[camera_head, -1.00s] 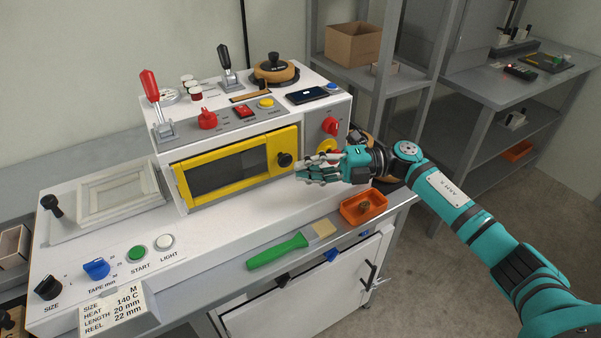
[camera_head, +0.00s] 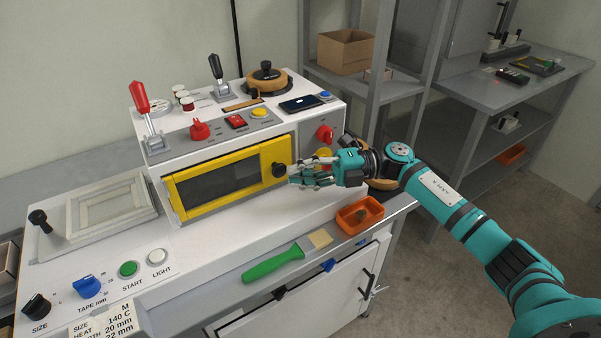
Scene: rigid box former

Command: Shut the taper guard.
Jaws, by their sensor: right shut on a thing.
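The taper guard (camera_head: 200,207) is a yellow frame around a dark window on the front of the white machine. A round black knob (camera_head: 279,170) sits at its right side. I cannot tell whether the guard is flush with the machine front or slightly ajar. My right gripper (camera_head: 289,173) comes in from the right, its fingertips at the knob, and is shut on it. The fingers partly cover the knob's right side. My left gripper is not in view.
An orange tray (camera_head: 344,222) and a green-handled brush (camera_head: 272,265) lie on the ledge below the right gripper. A red lever (camera_head: 141,97) and a black lever (camera_head: 216,68) stand on the machine top. The white machine surface in front of the guard is clear.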

